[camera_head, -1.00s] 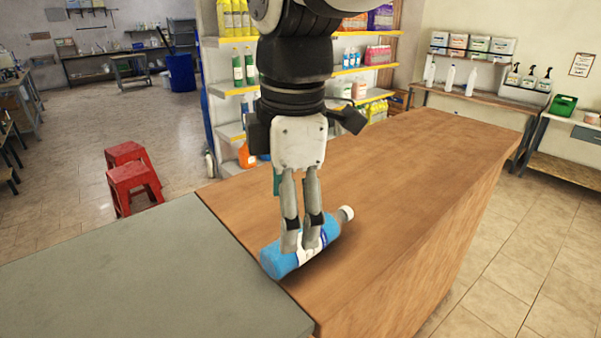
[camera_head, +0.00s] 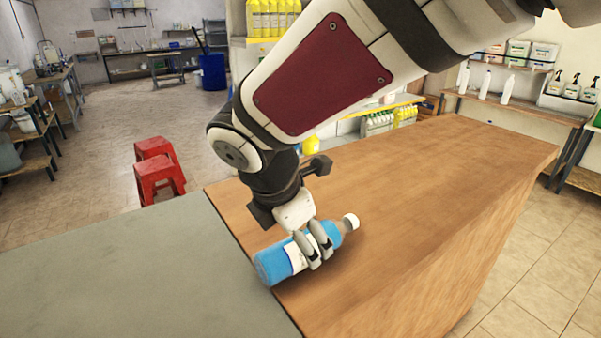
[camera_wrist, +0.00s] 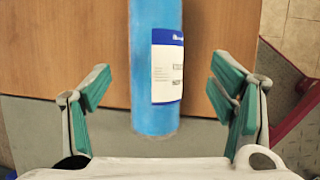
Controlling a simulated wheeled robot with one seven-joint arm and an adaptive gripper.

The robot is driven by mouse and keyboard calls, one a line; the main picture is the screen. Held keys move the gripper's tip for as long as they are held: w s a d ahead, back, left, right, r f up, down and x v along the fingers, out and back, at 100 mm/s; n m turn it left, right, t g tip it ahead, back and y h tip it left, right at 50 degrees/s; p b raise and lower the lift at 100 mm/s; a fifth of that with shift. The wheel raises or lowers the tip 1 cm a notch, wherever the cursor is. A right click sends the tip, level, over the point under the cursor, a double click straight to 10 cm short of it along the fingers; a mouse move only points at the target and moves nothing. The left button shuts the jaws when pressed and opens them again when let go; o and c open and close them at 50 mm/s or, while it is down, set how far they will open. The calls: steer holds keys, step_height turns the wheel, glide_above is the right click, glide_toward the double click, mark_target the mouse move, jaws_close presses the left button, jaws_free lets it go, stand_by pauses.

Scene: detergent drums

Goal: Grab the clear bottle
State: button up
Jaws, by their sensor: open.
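A clear bottle with blue contents, a white label and a white cap (camera_head: 280,261) lies on its side on the wooden counter, its base end toward the grey surface. In the wrist view the bottle (camera_wrist: 155,62) runs down from the top edge between my fingers, its label facing up and to the right; its cap is out of that view. My gripper (camera_head: 318,258) is at the bottle, its fingers over the middle and cap-side part in the head view. In the wrist view my gripper (camera_wrist: 160,100) is open, with a gap on each side of the bottle.
The wooden counter (camera_head: 420,190) is clear to the right and behind. A grey surface (camera_head: 130,270) joins it on the left. Red stools (camera_head: 158,170) stand on the floor beyond. Shelves with yellow bottles (camera_head: 272,18) stand behind my arm.

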steer(key=shift+a+x, duration=0.15)
steer(key=shift+x, duration=1.25)
steer(key=shift+a+x, duration=0.15)
steer(key=shift+x, duration=1.2)
steer(key=shift+w, duration=0.1)
steer(key=c, duration=1.8)
